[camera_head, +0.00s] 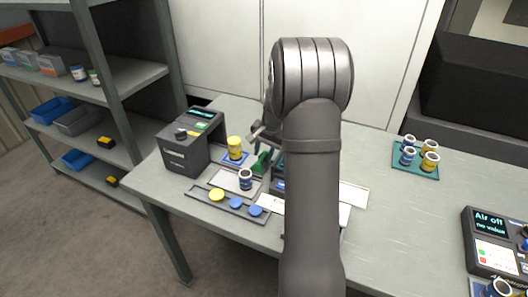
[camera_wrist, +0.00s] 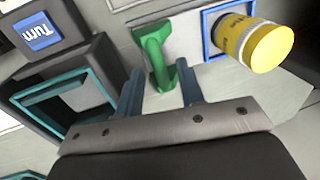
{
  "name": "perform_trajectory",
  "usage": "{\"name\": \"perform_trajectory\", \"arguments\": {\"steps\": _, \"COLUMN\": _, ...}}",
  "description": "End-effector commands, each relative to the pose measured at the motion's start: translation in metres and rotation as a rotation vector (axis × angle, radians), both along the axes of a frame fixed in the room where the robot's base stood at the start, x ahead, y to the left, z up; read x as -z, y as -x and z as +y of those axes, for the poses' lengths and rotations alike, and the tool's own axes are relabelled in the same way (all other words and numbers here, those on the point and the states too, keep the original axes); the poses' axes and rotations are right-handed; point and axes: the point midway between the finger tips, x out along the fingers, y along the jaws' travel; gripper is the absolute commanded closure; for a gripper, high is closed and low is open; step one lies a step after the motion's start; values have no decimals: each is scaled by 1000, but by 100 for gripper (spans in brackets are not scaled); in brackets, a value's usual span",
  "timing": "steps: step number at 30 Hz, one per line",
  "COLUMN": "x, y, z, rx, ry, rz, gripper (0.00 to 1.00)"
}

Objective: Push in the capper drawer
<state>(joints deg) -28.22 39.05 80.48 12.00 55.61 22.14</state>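In the head view my arm hides most of this machine (camera_head: 278,183). A green handle-shaped piece (camera_wrist: 153,55) stands beside it and also shows in the head view (camera_head: 262,161). My gripper (camera_wrist: 160,83) is open, its two blue-grey fingers apart, with the foot of the green piece between them in the picture. I cannot tell whether they touch.
A yellow jar (camera_head: 235,148) stands on a blue-edged pad left of the green piece. A dark machine (camera_head: 186,145) stands further left. A tray with caps (camera_head: 204,202) lies in front. A teal mat (camera_head: 414,173) with several jars is right; bare table lies before it.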

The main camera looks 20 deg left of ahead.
Motion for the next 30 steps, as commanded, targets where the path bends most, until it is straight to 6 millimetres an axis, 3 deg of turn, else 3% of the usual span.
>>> {"name": "perform_trajectory", "arguments": {"steps": 1, "x": 0, "y": 0, "z": 0, "rx": 0, "ry": 0, "rz": 0, "gripper": 65}}
{"name": "perform_trajectory", "arguments": {"steps": 6, "x": 0, "y": 0, "z": 0, "rx": 0, "ry": 0, "rz": 0, "gripper": 98}}
{"name": "perform_trajectory", "arguments": {"steps": 7, "x": 0, "y": 0, "z": 0, "rx": 0, "ry": 0, "rz": 0, "gripper": 100}}
{"name": "perform_trajectory", "arguments": {"steps": 14, "x": 0, "y": 0, "z": 4, "rx": -2, "ry": 0, "rz": 0, "gripper": 100}}
{"name": "perform_trajectory", "arguments": {"steps": 24, "x": 0, "y": -1, "z": 79, "rx": -4, "ry": 0, "rz": -2, "gripper": 100}}
{"name": "perform_trajectory", "arguments": {"steps": 30, "x": -1, "y": -1, "z": 97, "rx": -1, "ry": 0, "rz": -2, "gripper": 100}}
